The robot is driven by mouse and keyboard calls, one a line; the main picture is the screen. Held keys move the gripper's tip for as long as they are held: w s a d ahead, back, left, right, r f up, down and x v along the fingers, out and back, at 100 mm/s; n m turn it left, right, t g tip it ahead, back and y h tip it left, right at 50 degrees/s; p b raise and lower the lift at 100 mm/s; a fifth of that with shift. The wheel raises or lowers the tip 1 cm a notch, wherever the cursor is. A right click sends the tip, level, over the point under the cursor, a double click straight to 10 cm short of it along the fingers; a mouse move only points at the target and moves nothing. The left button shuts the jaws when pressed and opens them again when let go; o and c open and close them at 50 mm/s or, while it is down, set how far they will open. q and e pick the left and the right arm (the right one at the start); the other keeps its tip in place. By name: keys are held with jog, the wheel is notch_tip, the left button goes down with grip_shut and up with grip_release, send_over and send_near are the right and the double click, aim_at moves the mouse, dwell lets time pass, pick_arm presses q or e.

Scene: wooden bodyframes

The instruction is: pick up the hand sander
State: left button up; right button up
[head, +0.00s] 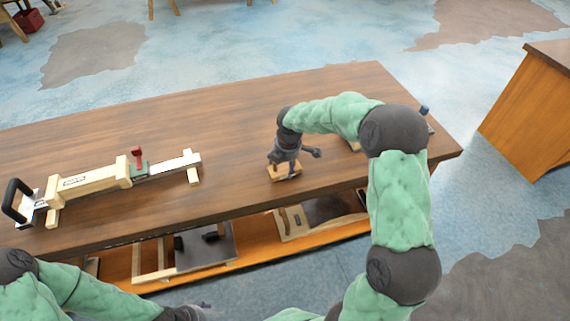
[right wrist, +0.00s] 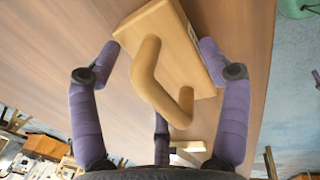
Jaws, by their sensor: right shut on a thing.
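The hand sander (head: 274,174) is a light wooden block with a curved wooden handle. It is at the middle right of the long brown table, and I cannot tell whether it touches the tabletop. My right gripper (head: 286,161) comes down over it and hides part of it. In the right wrist view the sander (right wrist: 193,38) lies between the purple fingers of my right gripper (right wrist: 158,60), which are shut on it at opposite sides. My left gripper (head: 188,312) is low at the bottom edge, in front of the table; its fingers are too cut off to read.
A long wooden jig (head: 95,183) with a red knob and black handle lies on the table's left. A small blue-topped thing (head: 424,110) is at the right end, partly behind my arm. A lower shelf (head: 130,264) holds panels. Another wooden cabinet (head: 525,110) stands right. The tabletop's middle is clear.

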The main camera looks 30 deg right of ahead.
notch_tip(320, 180, up, 3)
jog(key=shift+f+p, duration=0.1)
jog(key=shift+p, duration=0.3)
jog(key=s+a+r+p, duration=0.5)
jog(key=s+a+r, duration=0.4)
jog(key=s, duration=0.1)
jog(key=shift+a+r, duration=0.25)
jog(key=shift+a, duration=0.15)
jog(key=o, duration=0.6)
jog(key=c, duration=0.4)
jog(key=shift+w, duration=0.1)
